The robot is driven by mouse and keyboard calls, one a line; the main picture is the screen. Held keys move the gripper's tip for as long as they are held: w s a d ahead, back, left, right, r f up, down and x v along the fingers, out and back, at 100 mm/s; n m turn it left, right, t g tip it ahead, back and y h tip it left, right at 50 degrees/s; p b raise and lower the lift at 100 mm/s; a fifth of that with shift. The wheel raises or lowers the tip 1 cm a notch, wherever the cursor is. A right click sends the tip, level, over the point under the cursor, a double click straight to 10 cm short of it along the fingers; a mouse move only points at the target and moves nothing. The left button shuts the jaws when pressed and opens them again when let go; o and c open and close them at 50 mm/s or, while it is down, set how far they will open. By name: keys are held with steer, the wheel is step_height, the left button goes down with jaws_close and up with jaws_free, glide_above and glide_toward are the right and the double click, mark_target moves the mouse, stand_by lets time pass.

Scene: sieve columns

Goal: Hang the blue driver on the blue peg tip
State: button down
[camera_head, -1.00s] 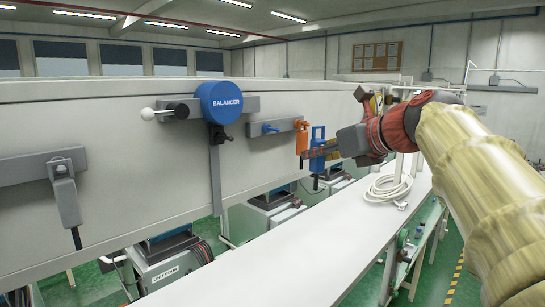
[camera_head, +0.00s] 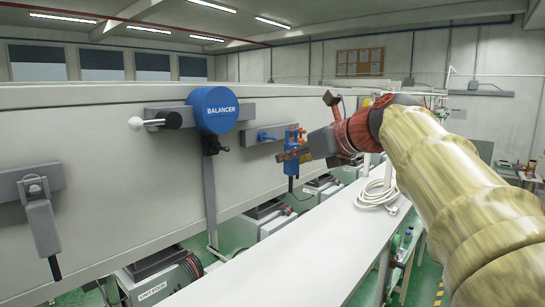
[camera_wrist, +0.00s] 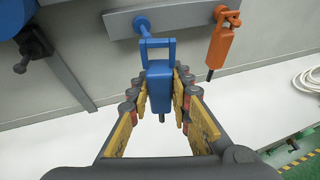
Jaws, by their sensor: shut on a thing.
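The blue driver (camera_wrist: 158,85) hangs upright between the yellow-padded fingers of my gripper (camera_wrist: 160,100), which is shut on its body. The driver also shows in the head view (camera_head: 292,168), partly hidden by my gripper (camera_head: 288,156). Its square blue loop (camera_wrist: 158,43) stands above the fingers. The blue peg (camera_wrist: 141,27) sticks out from the grey rail; its tip appears close to the loop's upper left corner in the wrist view. I cannot tell whether they touch. In the head view the blue peg (camera_head: 266,136) is left of the driver.
An orange driver (camera_wrist: 222,45) hangs from the rail just right of the blue one. The blue balancer (camera_head: 213,110) and its dark bracket are on the wall to the left. A white table (camera_head: 270,265) with a coiled white hose (camera_head: 378,195) lies below.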

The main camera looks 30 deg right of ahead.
steer(key=shift+w+a+f+p, duration=0.2)
steer(key=shift+w+a, duration=0.2)
steer(key=shift+w, duration=0.7)
steer(key=shift+w+a+f+p, duration=0.15)
steer(key=shift+w+a, duration=0.25)
steer(key=shift+w, duration=0.65)
steer(key=shift+w+a+f+p, duration=0.2)
steer(key=shift+w+a, duration=0.2)
steer(key=shift+w, duration=0.7)
steer(key=shift+f, duration=0.1)
steer(key=c, duration=1.6)
jaws_free()
steer(key=shift+c, duration=0.2)
steer(key=shift+o, duration=0.4)
steer(key=v, duration=1.2)
